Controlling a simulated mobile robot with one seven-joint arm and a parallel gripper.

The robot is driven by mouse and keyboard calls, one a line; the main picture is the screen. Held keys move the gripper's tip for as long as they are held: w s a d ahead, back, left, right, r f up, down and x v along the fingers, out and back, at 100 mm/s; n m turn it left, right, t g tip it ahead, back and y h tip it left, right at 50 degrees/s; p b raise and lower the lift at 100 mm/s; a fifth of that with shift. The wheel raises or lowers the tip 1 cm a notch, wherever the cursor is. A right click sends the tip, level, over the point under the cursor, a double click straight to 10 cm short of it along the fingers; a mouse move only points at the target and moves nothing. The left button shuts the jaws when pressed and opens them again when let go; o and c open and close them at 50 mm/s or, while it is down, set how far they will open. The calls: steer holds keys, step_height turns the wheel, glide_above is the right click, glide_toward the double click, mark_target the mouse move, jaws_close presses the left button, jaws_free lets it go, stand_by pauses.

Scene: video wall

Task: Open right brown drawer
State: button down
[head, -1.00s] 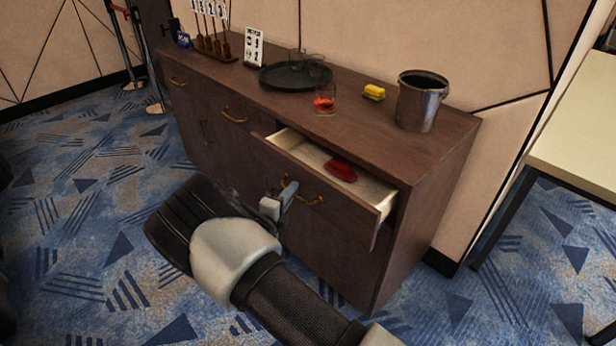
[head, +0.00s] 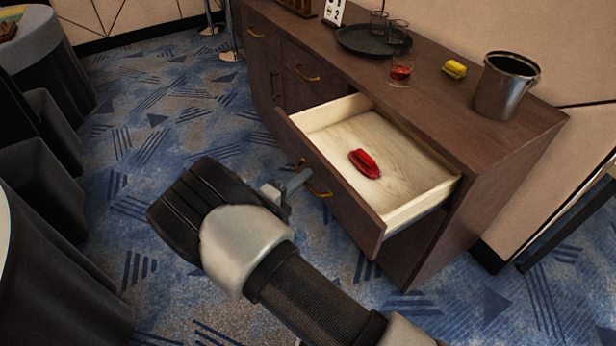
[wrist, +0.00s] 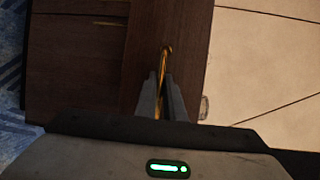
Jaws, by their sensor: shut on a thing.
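The right brown drawer (head: 335,182) of the dark wood cabinet stands pulled well out in the head view. Its pale interior holds a red object (head: 365,163). My gripper (head: 303,180) is at the drawer's front, with its fingers on the brass handle (head: 318,192). In the wrist view my gripper (wrist: 162,100) is shut on the brass handle (wrist: 165,62), which runs between the two fingers. Part of the handle is hidden by the fingers.
The cabinet top (head: 435,95) carries a metal bucket (head: 505,85), a yellow item (head: 454,69), a glass with red liquid (head: 401,70) and a dark tray (head: 362,42). Draped tables (head: 50,70) stand at the left.

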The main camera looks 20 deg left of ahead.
steer(key=c, duration=1.8)
jaws_free()
steer(key=shift+c, duration=0.2)
steer(key=p+v, duration=0.1)
steer(key=v, duration=1.6)
steer(key=shift+s+p, duration=0.2)
steer(key=shift+p, duration=0.2)
